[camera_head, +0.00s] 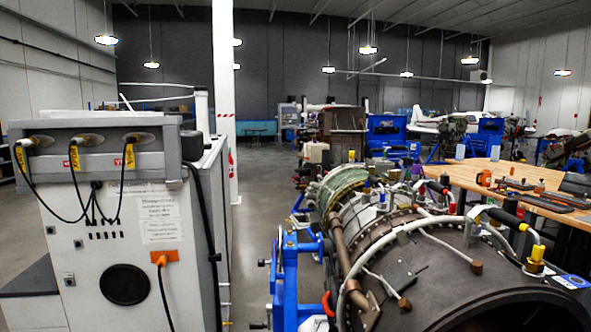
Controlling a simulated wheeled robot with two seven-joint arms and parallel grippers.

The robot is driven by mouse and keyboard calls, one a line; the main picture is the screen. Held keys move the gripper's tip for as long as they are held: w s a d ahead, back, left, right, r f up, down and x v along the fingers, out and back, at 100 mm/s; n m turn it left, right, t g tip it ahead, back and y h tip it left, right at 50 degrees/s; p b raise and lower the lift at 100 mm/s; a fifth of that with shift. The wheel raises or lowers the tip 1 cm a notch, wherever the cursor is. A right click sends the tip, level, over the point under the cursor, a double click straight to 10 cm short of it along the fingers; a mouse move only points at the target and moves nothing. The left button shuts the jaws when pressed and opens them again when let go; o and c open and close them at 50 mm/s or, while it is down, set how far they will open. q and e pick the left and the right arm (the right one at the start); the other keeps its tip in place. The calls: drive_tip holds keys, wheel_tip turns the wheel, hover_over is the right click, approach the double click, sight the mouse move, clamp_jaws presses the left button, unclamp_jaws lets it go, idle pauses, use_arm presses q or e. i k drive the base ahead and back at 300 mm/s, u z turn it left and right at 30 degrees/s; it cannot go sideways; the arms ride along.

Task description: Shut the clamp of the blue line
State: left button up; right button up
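A large turbine engine (390,240) fills the lower right, lying on a blue stand (290,280). White hoses (400,232) run over its casing. Black handles (505,217) and yellow fittings (537,255) sit on its upper right side. Small blue-purple fittings (382,197) show on top of the casing. I cannot tell which part is the clamp of the blue line, or whether it is open or shut. Neither of my grippers is in view.
A grey cabinet (120,240) with black cables, yellow tags and an orange plug (164,258) stands at the left. A wooden workbench (465,175) with tools is behind the turbine at the right. A white pillar (224,90) rises mid-left. Open floor (254,205) lies between cabinet and turbine.

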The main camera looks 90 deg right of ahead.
sight(404, 161)
drive_tip(key=k, duration=2.7)
drive_tip(key=z, duration=1.95)
drive_tip(key=i, duration=1)
drive_tip(key=z, duration=1.85)
drive_tip(key=k, duration=0.8)
